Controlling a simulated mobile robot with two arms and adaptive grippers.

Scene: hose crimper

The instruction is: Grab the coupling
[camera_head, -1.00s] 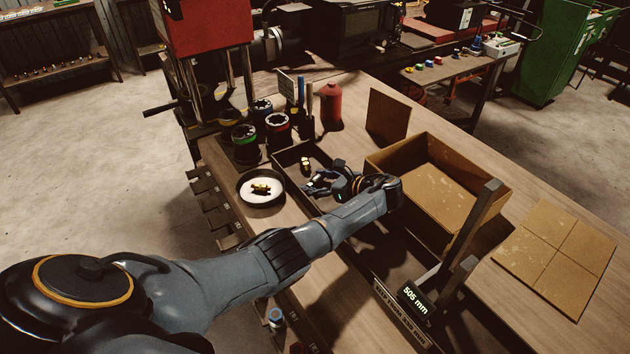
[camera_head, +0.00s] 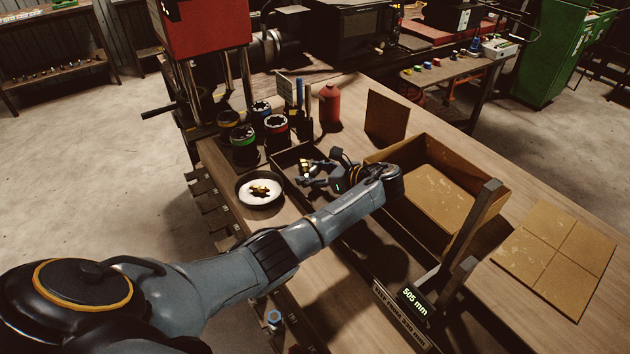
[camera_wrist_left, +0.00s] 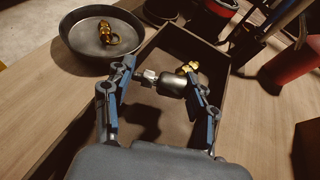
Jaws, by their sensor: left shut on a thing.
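The coupling (camera_wrist_left: 173,82) is a small fitting with a dark barrel, a silver end and brass-coloured parts. In the left wrist view it lies crosswise between the two fingers of my left gripper (camera_wrist_left: 168,92), which is shut on it. In the head view the brass of the coupling (camera_head: 304,166) shows at the fingertips of my left gripper (camera_head: 308,174), over the dark tray (camera_head: 288,157). The fingers partly hide it, and I cannot tell whether it touches the tray floor. My right gripper is not in view.
A round dish (camera_head: 242,200) with brass pieces (camera_head: 260,189) stands left of the tray. Several dark cups with coloured rings (camera_head: 244,145) and a red bottle (camera_head: 329,106) stand behind. An open cardboard box (camera_head: 440,185) is to the right. Bare tabletop shows near the flat cardboard (camera_head: 555,255).

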